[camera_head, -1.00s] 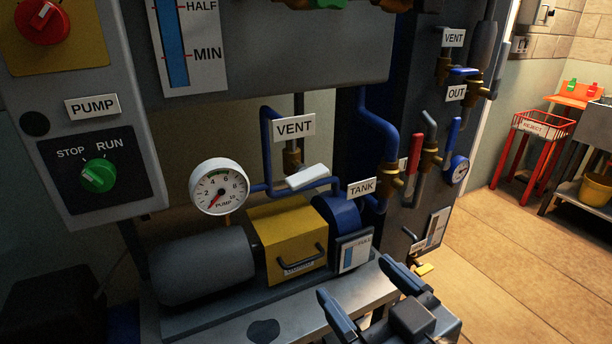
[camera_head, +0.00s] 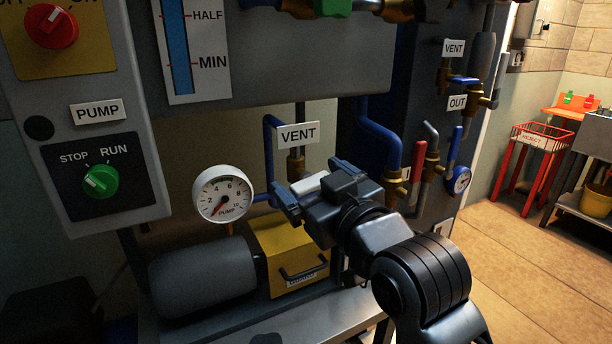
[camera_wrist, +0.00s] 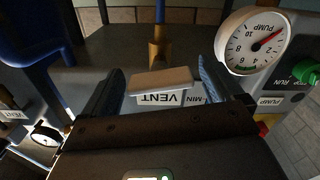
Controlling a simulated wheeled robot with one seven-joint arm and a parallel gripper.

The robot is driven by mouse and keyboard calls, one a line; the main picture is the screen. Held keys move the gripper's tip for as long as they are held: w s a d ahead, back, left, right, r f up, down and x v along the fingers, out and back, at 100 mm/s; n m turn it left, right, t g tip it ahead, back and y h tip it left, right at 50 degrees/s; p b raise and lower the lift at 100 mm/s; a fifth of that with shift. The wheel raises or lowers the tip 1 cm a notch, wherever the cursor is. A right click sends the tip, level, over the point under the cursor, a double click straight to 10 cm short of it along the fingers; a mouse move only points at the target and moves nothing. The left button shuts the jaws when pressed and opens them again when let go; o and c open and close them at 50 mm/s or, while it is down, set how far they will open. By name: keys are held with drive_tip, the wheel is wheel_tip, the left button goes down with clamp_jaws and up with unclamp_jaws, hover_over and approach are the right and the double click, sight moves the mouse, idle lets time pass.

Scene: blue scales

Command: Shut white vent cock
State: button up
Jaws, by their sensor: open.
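The white vent cock handle (camera_head: 309,184) is under the VENT label (camera_head: 298,135), mostly hidden behind my gripper in the head view. In the wrist view the white handle (camera_wrist: 160,80) lies crosswise between my two fingers, with a brass stem (camera_wrist: 158,50) beyond it. My gripper (camera_head: 312,188) is open, its fingers on either side of the handle, with gaps visible in the wrist view (camera_wrist: 158,88). I cannot tell whether either finger touches it.
A round pump gauge (camera_head: 222,194) stands close to the left of my gripper. A yellow box (camera_head: 285,245) and grey motor (camera_head: 203,275) sit below. A red-handled valve (camera_head: 417,165) and blue pipe (camera_head: 375,130) are to the right.

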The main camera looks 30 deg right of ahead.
drive_tip(key=shift+w, duration=1)
